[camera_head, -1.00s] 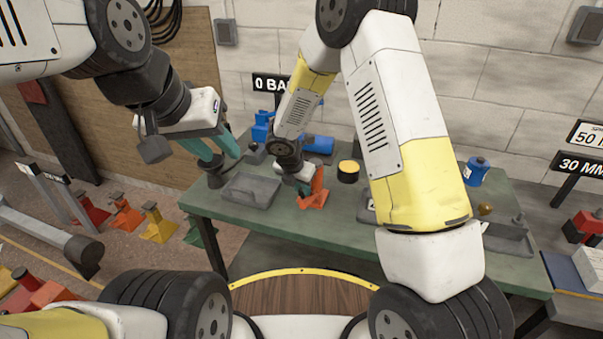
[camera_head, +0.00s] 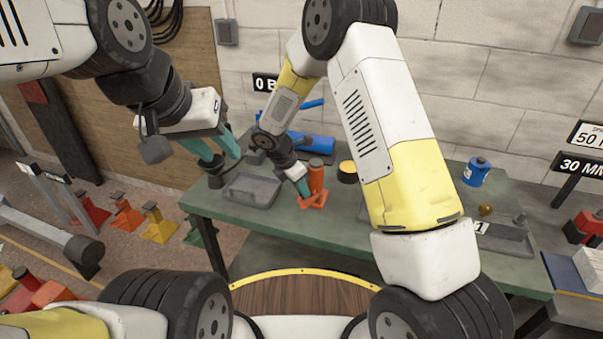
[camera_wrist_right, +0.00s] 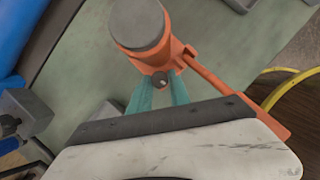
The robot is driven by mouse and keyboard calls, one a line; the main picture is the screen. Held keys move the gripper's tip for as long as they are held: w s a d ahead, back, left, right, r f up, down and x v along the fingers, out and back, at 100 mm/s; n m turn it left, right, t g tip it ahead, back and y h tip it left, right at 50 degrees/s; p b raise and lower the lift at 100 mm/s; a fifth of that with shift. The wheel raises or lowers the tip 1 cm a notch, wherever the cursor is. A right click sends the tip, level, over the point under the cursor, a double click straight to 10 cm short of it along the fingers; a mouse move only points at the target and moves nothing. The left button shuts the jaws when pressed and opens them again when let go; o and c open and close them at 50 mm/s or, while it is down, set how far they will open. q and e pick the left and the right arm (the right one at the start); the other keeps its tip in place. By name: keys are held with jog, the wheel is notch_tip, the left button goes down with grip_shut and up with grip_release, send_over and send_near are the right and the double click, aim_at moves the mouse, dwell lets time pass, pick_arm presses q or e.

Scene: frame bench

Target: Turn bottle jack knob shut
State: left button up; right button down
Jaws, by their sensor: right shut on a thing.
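The orange bottle jack (camera_head: 316,175) stands upright on the green bench in the head view. In the right wrist view its grey round top (camera_wrist_right: 137,22) is at the upper middle, and an orange bar runs off to the right. The small dark knob (camera_wrist_right: 160,79) is low on its near side. My right gripper (camera_wrist_right: 159,88) has its teal fingers either side of the knob and is shut on it. In the head view my right gripper (camera_head: 301,186) is at the jack's left side. My left gripper (camera_head: 226,157) is open and empty above the bench's left end.
A grey tray (camera_head: 250,190) lies left of the jack. A blue cylinder (camera_head: 312,143) is behind it, and a black tin with a yellow top (camera_head: 347,170) stands to its right. A blue can (camera_head: 476,171) and another grey tray (camera_head: 507,241) are further right.

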jog(key=shift+m, duration=0.5)
jog(key=c, duration=1.5)
grip_release()
jog(key=shift+a, duration=0.1)
jog(key=v, duration=0.7)
jog(key=shift+a+r, duration=0.15)
jog(key=shift+r, duration=0.25)
